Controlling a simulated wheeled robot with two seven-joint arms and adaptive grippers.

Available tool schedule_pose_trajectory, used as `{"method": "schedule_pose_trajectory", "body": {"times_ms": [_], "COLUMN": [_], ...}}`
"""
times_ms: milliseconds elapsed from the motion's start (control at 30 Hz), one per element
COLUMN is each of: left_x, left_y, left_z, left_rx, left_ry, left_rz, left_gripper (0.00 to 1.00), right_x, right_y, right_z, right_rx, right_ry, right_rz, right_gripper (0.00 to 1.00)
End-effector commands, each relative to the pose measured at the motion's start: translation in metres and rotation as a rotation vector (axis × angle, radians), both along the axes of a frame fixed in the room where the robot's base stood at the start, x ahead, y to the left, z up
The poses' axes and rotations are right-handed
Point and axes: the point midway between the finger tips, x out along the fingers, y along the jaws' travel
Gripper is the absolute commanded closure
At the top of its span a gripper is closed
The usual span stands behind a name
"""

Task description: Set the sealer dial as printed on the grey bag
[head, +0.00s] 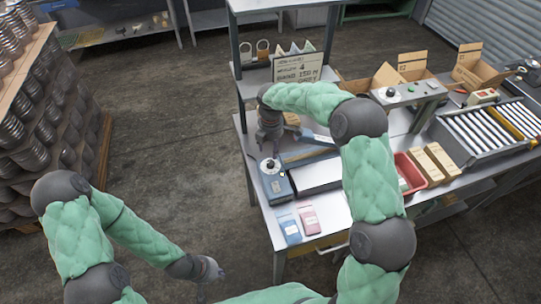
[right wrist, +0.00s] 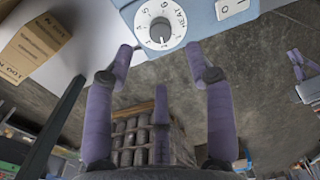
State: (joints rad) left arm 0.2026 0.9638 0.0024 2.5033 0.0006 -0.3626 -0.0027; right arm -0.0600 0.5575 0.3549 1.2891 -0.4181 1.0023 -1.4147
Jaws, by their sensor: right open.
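The heat sealer (head: 275,184) is a blue box with a long pale bed at the near left of the workbench. Its white dial (right wrist: 148,38) shows in the right wrist view, marked HEAT with numbers around a dark knob (right wrist: 161,32). The knob's exact setting is too small to read. My right gripper (head: 268,145) is above the dial. In the right wrist view its purple fingers (right wrist: 160,62) are spread and empty, apart from the knob. A blue packet (head: 287,229) and a pink packet (head: 310,220) lie in front; I cannot pick out a grey bag. My left gripper (head: 208,277) hangs low, away from the bench.
A handwritten sign (head: 298,68) stands behind the sealer. A red bin (head: 411,184), brown boxes (head: 440,160) and a roller conveyor (head: 484,128) fill the bench's right. A control box with knobs (head: 408,92) stands behind.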

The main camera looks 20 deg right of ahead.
Motion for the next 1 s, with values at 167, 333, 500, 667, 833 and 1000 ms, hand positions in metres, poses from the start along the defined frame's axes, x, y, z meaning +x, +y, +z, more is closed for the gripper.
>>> {"method": "schedule_pose_trajectory", "body": {"times_ms": [167,333,500,667,833,1000], "left_x": [0.000,0.000,0.000,0.000,0.000,0.000], "left_y": [0.000,0.000,0.000,0.000,0.000,0.000], "left_z": [0.000,0.000,0.000,0.000,0.000,0.000], "left_rx": [0.000,0.000,0.000,0.000,0.000,0.000], "left_ry": [0.000,0.000,0.000,0.000,0.000,0.000], "left_rz": [0.000,0.000,0.000,0.000,0.000,0.000], "left_gripper": [1.00,1.00,1.00,1.00,1.00,1.00], "right_x": [0.000,0.000,0.000,0.000,0.000,0.000], "right_y": [0.000,0.000,0.000,0.000,0.000,0.000], "right_z": [0.026,0.036,0.038,0.038,0.037,0.037], "right_rx": [-0.001,0.000,0.000,0.000,0.000,0.000], "right_ry": [-0.001,0.000,0.001,0.000,0.001,0.001], "right_rz": [0.002,0.001,0.001,0.001,0.001,0.001], "right_gripper": [0.46,0.46,0.46,0.46,0.46,0.46]}}
